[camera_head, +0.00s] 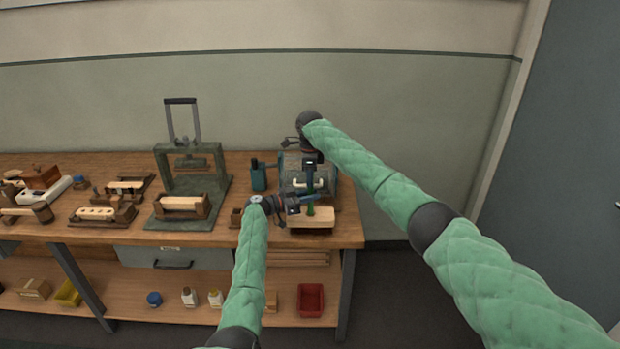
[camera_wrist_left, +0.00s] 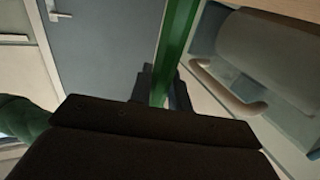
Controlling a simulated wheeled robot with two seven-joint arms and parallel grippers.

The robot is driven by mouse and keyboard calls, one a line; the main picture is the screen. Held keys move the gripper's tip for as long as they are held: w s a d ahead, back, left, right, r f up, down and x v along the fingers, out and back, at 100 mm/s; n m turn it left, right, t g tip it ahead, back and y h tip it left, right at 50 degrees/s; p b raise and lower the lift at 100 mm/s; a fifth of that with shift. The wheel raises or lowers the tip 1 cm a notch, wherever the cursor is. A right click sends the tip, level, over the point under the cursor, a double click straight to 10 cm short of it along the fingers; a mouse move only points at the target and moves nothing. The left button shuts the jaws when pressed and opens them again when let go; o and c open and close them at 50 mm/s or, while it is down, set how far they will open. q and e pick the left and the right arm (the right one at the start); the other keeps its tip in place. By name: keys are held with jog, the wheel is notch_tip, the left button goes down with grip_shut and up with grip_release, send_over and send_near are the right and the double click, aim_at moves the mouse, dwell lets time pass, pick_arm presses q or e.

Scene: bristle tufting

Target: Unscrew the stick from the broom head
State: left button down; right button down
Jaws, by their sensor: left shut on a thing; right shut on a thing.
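The wooden broom head (camera_head: 318,220) lies at the front right edge of the bench. The green stick (camera_head: 310,210) rises from it, close to upright; it also shows in the left wrist view (camera_wrist_left: 180,45). My left gripper (camera_head: 308,199) is shut on the stick a little above the broom head; in the left wrist view its fingers (camera_wrist_left: 162,90) lie on both sides of the stick. My right gripper (camera_head: 311,160) is higher and further back, shut at what looks like the stick's upper part. The joint between stick and broom head is too small to make out.
A grey machine with a pale curved handle (camera_head: 296,184) stands right behind the stick. A teal container (camera_head: 258,175) is left of it. A green press frame (camera_head: 160,172) and wooden jigs (camera_head: 100,213) fill the bench further left. A red bin (camera_head: 311,300) sits on the lower shelf.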

pick_arm(q)
jog(key=shift+a, duration=0.1)
pick_arm(e)
jog(key=shift+w+d, duration=0.1)
jog(key=shift+d, duration=0.1)
jog(key=c, duration=1.3)
grip_release()
jog(key=shift+a, duration=0.1)
jog(key=shift+r, duration=0.1)
jog(key=shift+o, duration=0.5)
jog(key=shift+r, duration=2.25)
jog(key=r+n, duration=0.1)
jog(key=r, duration=0.1)
jog(key=r+n, duration=0.2)
jog(key=r, duration=0.1)
jog(key=r+n, duration=0.2)
jog(key=shift+a+r, duration=0.25)
jog(key=shift+r, duration=0.15)
notch_tip(320, 180, down, 12)
jog(key=shift+r, duration=0.1)
